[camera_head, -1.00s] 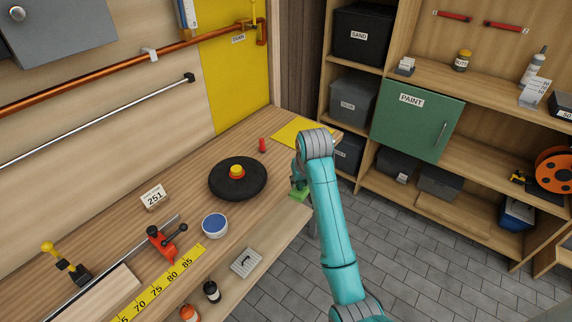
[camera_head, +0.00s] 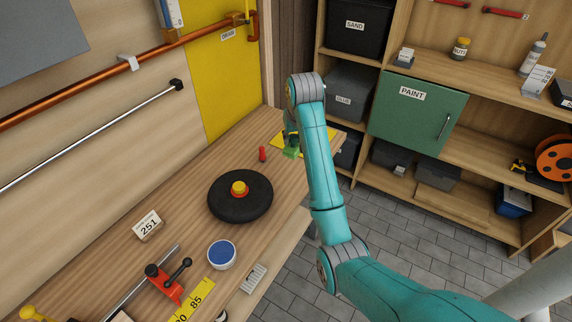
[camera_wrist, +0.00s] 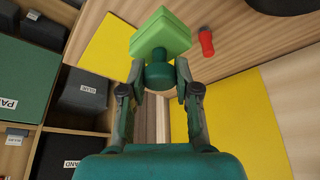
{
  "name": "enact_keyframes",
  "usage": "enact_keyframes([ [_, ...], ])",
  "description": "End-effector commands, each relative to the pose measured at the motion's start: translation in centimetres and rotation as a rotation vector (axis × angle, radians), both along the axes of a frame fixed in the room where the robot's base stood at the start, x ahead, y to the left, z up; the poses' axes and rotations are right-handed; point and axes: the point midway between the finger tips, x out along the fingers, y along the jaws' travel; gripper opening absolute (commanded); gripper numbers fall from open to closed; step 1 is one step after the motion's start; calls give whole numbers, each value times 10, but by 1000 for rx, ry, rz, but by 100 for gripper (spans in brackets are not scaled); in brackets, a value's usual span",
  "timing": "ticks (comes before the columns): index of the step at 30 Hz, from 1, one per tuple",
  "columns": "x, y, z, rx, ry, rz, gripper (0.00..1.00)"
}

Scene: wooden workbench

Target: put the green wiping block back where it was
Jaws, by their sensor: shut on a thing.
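The green wiping block (camera_wrist: 162,36) has a pale green top layer and a dark green round knob. My gripper (camera_wrist: 158,82) is shut on the knob in the wrist view, with a finger on each side. In the head view the block (camera_head: 291,152) hangs at my gripper (camera_head: 291,138), near the far end of the workbench, by the yellow mat (camera_head: 322,136). The mat also shows behind the block in the wrist view (camera_wrist: 104,47). My arm hides part of the mat. I cannot tell whether the block touches the bench.
A small red cylinder (camera_head: 262,154) stands just left of the block. The shelf unit with the green PAINT door (camera_head: 417,112) stands right.

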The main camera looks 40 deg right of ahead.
Motion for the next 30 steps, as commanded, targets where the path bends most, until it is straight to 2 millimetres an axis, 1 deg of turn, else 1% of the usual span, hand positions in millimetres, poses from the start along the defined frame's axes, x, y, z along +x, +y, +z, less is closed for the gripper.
enact_keyframes([
  [3,-1,1,-22,3,5,0,0],
  [7,-1,1,-44,3,5,0,0],
  [9,-1,0,-51,1,3,0,0],
  [14,0,0,-60,1,2,0,0],
  [21,-1,1,-89,2,4,0,0],
  [24,-1,0,-95,1,2,0,0],
  [30,0,0,-95,0,1,0,0],
])
